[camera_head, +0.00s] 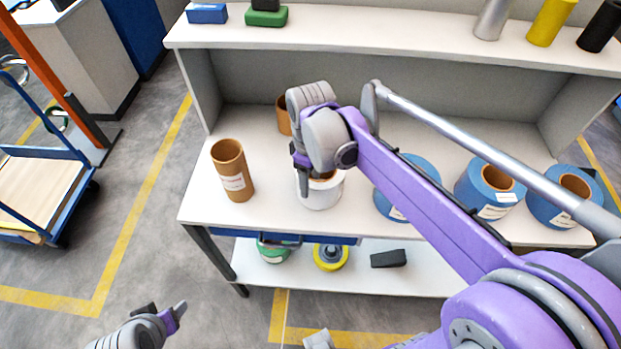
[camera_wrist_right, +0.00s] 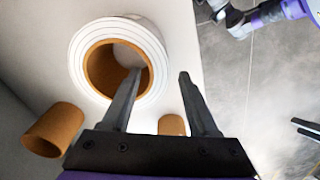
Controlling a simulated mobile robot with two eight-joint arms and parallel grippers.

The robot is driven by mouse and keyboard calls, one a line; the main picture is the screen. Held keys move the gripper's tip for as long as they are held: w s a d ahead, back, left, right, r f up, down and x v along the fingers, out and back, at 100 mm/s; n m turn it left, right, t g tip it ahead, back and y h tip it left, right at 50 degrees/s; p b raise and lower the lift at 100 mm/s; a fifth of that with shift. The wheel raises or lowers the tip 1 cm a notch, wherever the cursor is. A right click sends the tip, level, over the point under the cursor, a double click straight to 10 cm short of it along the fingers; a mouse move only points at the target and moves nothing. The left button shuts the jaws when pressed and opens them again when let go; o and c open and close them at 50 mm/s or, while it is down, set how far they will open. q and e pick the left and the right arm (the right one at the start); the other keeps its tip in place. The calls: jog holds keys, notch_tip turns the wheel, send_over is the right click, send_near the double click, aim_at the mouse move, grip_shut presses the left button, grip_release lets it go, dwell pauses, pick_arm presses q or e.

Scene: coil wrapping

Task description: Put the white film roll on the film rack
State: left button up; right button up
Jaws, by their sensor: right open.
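The white film roll (camera_head: 322,194) stands upright on the table with its brown core facing up. It also shows in the right wrist view (camera_wrist_right: 157,62). My right gripper (camera_wrist_right: 158,76) is open above it, pointing down. In that view one finger overlaps the core opening and the other lies just outside the roll's rim; contact cannot be told. In the head view my right wrist hides part of the roll. My left gripper (camera_head: 163,314) is low at the bottom left, away from the table; its jaw opening is unclear. I cannot identify the film rack with certainty.
A tall brown tube (camera_head: 232,170) stands left of the roll, and another brown core (camera_head: 284,116) is behind. Blue rolls (camera_head: 489,188) stand to the right. The white table (camera_head: 270,208) has an upper shelf (camera_head: 380,34) and a lower one. A blue cart (camera_head: 40,190) stands left.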

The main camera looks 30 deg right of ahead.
notch_tip(320, 180, up, 11)
jog(key=s+a+f+m+t, duration=0.3)
jog(key=s+f+m+t, duration=0.2)
jog(key=s+f, duration=0.7)
notch_tip(320, 180, down, 4)
jog(key=shift+r+m+p, duration=0.25)
jog(key=shift+m+p, duration=0.2)
jog(key=shift+m, duration=0.75)
